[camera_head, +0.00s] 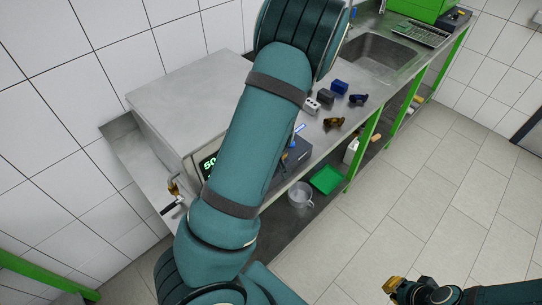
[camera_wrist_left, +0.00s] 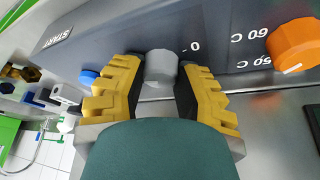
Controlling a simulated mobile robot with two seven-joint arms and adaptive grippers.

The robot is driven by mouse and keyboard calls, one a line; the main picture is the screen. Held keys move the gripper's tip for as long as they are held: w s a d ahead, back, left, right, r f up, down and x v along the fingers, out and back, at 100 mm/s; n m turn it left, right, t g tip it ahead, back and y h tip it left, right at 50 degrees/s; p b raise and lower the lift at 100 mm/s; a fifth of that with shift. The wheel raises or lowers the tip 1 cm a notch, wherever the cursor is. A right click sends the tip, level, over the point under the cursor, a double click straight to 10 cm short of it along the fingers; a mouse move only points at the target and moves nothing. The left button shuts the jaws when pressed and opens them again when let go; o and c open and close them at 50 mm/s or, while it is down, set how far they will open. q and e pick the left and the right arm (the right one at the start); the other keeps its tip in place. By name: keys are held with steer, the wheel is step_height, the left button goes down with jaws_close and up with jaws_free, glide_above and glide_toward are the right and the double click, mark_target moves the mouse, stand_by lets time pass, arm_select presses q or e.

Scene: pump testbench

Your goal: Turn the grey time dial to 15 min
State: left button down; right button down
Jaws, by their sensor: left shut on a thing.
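A printed 0 is just right of the dial. I cannot make out a pointer mark on the dial. In the head view my left arm covers the dial and the left gripper. My right gripper (camera_head: 398,289) is low at the right, over the floor and away from the machine; its opening is unclear.
An orange temperature knob (camera_wrist_left: 296,45) is right of the dial, and a blue button (camera_wrist_left: 89,76) is left. The steel machine (camera_head: 190,85) shows a lit display (camera_head: 208,165). Small fittings (camera_head: 333,122) and a sink (camera_head: 378,52) are farther along the bench.

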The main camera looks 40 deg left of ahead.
arm_select(q)
steer(key=c, duration=0.9)
jaws_free()
steer(key=shift+a, duration=0.1)
steer(key=shift+o, duration=0.2)
steer(key=v, duration=1.2)
steer(key=shift+a, duration=0.1)
